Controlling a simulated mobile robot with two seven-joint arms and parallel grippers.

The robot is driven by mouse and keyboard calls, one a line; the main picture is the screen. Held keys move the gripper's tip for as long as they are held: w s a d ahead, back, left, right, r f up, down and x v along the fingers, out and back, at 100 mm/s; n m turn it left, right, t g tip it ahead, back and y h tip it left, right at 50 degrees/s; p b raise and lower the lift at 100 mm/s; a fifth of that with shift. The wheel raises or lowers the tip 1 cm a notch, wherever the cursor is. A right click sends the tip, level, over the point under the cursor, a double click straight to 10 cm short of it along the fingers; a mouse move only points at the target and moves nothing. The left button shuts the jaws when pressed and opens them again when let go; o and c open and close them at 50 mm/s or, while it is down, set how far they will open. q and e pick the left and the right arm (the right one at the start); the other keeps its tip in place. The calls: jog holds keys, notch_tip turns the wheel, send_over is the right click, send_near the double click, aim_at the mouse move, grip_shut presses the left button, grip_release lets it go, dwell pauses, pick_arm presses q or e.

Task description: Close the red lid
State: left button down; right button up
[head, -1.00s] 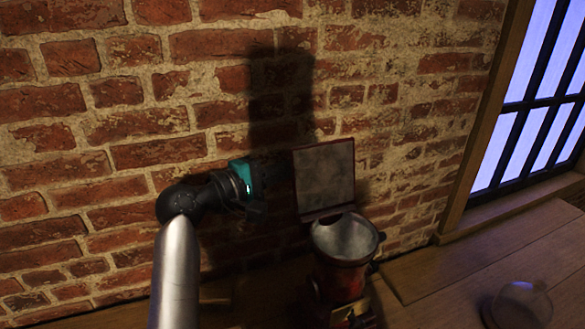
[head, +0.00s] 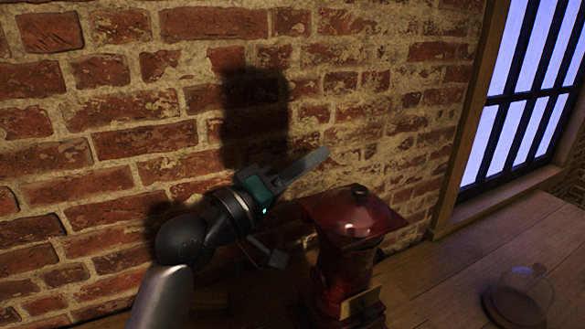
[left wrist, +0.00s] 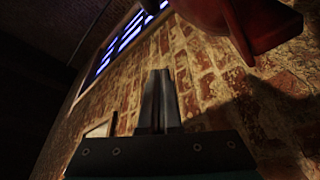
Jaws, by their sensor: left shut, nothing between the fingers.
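The red lid (head: 350,212) lies flat on top of the red container (head: 340,265), with its dark knob facing up in the head view. The lid looks shut over the opening, though the dim light hides its fit at the rim. My left gripper (head: 322,156) is above and to the left of the lid, apart from it. Its fingers are together and empty. In the left wrist view the shut fingers (left wrist: 160,75) point at the brick wall, and a red part of the lid or container (left wrist: 265,28) shows at the top right. My right gripper is not in view.
A brick wall (head: 100,130) stands close behind my left arm and the container. A clear glass dome on a dark base (head: 520,292) sits on the wooden table (head: 455,270) at the right. The table between them is free. A window (head: 520,100) is at the right.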

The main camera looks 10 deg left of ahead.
aim_at(333, 226)
pick_arm(q)
jog(key=s+d+f+m+h+b, duration=0.1)
jog(key=m+b, duration=0.2)
jog(key=s+f+m+g+h+b, duration=0.1)
jog(key=m+b, duration=0.2)
jog(key=s+d+f+m+g+h+b, duration=0.1)
jog(key=s+m+b, duration=0.1)
jog(key=m+b, duration=0.1)
jog(key=shift+d+f, duration=0.3)
jog(key=shift+f, duration=0.05)
jog(key=m, duration=0.1)
jog(key=m+b, duration=0.1)
jog(key=f+m+h, duration=0.1)
jog(key=shift+s+d+g, duration=0.25)
jog(key=shift+s+g, duration=0.1)
jog(key=shift+g, duration=0.05)
jog(key=shift+s+d+f+b, duration=0.1)
jog(key=shift+s+f+b, duration=0.15)
jog(key=shift+b, duration=0.3)
jog(key=shift+f, duration=0.15)
